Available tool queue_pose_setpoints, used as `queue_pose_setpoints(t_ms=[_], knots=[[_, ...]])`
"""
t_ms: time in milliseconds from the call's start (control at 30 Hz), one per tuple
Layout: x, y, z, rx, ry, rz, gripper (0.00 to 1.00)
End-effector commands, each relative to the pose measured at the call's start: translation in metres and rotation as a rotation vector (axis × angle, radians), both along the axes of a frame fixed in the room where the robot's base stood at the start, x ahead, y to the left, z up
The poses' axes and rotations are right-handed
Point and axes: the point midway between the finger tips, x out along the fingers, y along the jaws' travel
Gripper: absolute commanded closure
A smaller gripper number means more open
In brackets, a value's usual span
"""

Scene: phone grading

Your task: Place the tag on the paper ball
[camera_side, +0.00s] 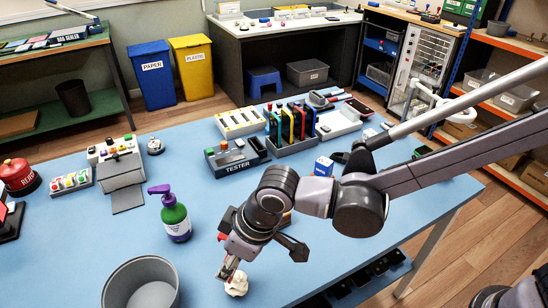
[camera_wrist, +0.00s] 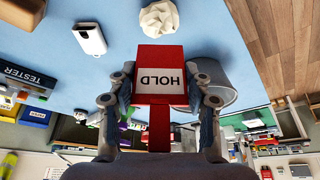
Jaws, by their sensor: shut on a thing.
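My gripper (camera_side: 229,266) is low over the front of the blue table, with its fingers pointing down. In the wrist view my gripper (camera_wrist: 160,84) is shut on the red tag (camera_wrist: 160,54), one finger on each side. The tag has a white label reading HOLD (camera_wrist: 160,82). The white crumpled paper ball (camera_side: 237,284) sits on the table right at the fingertips in the side view. In the wrist view the paper ball (camera_wrist: 159,18) lies just beyond the tag's end. Whether tag and ball touch, I cannot tell.
A grey round bin (camera_side: 141,287) stands left of my gripper; a green pump bottle (camera_side: 175,217) stands behind it. The tester (camera_side: 236,157) and a colored rack (camera_side: 291,132) stand farther back. A white device (camera_wrist: 89,38) lies left of the ball in the wrist view.

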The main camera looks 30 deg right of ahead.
Motion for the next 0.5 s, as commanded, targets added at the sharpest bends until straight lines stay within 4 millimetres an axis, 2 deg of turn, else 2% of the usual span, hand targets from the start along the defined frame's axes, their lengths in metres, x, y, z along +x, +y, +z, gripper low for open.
queue_pose_setpoints(t_ms=[100, 200, 500], knots=[[0.0, 0.0, -0.017, 0.0, 0.0, 0.0, 0.67], [0.0, 0.0, -0.025, 0.0, 0.0, 0.0, 0.67], [0.0, -0.001, -0.028, 0.0, 0.0, 0.0, 0.67]])
